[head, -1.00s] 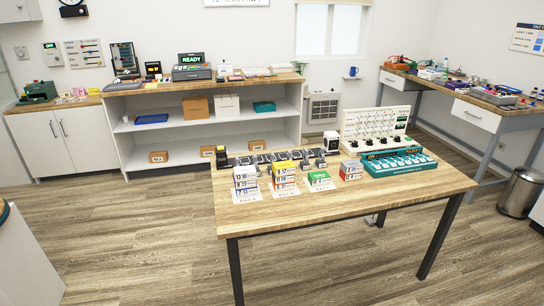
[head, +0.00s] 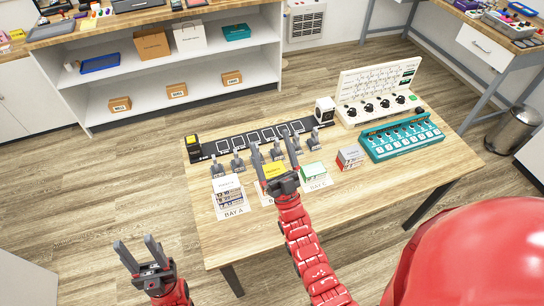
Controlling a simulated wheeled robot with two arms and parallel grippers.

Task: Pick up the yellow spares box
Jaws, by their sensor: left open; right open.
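A small box with a yellow top (head: 273,170) is in the middle of the wooden table (head: 350,200), on the second stack from the left; I take it for the yellow spares box. My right gripper (head: 273,142) is open in front of it in the picture, with the yellow top showing between its fingers. The gripper and arm hide the box's front and most of the stack. I cannot tell whether the fingers are around the box or above it. My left gripper (head: 135,241) is open and empty, left of the table over the floor.
A white box stack (head: 228,193) stands left of the yellow one, and a green-topped box (head: 313,172) close on its right. A red-and-white stack (head: 350,157), a teal panel (head: 402,137) and a black rack (head: 255,138) are near. The front of the table is clear.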

